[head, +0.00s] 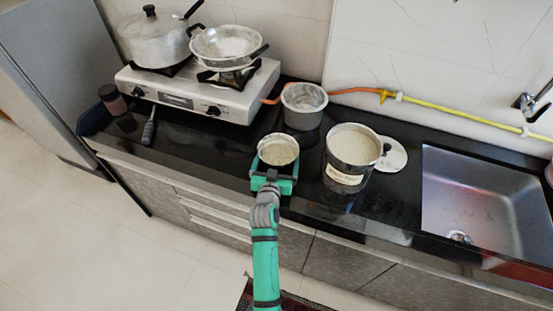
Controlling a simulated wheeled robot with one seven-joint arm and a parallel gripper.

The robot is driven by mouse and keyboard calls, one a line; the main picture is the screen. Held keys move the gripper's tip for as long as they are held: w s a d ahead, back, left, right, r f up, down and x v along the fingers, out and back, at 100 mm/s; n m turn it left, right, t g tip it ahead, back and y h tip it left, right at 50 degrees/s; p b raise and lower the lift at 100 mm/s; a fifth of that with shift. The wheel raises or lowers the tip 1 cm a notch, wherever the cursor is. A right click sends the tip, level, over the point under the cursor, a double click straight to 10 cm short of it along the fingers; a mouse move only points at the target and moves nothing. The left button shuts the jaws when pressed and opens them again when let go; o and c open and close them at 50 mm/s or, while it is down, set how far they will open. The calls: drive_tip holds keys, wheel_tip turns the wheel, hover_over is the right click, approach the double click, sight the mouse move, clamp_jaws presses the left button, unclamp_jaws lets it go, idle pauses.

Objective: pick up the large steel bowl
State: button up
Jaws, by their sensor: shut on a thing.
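A round steel bowl (278,150) with pale contents sits at the front of the black counter, in front of the stove's right end. It is at the far end of my gripper (274,170), whose green body reaches in from the front edge. My gripper is shut on this bowl at its near side. The fingers are largely hidden by the gripper's own body. I cannot tell whether the bowl touches the counter or is slightly above it.
A grey steel pot (303,119) stands behind the bowl. A labelled steel container (350,164) with pale contents stands to the right, beside a round lid (393,154). The sink (480,205) is farther right. The stove (190,92) holds a lidded pot (155,38) and a pan (226,45).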

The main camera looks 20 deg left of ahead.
wheel_tip(320, 180, up, 2)
drive_tip(key=shift+r, duration=0.2)
drive_tip(key=s+d+r, duration=0.4)
drive_tip(key=s+r, duration=0.6)
drive_tip(key=s, duration=0.3)
drive_tip(key=shift+s, duration=0.25)
drive_tip(key=shift+r, duration=0.1)
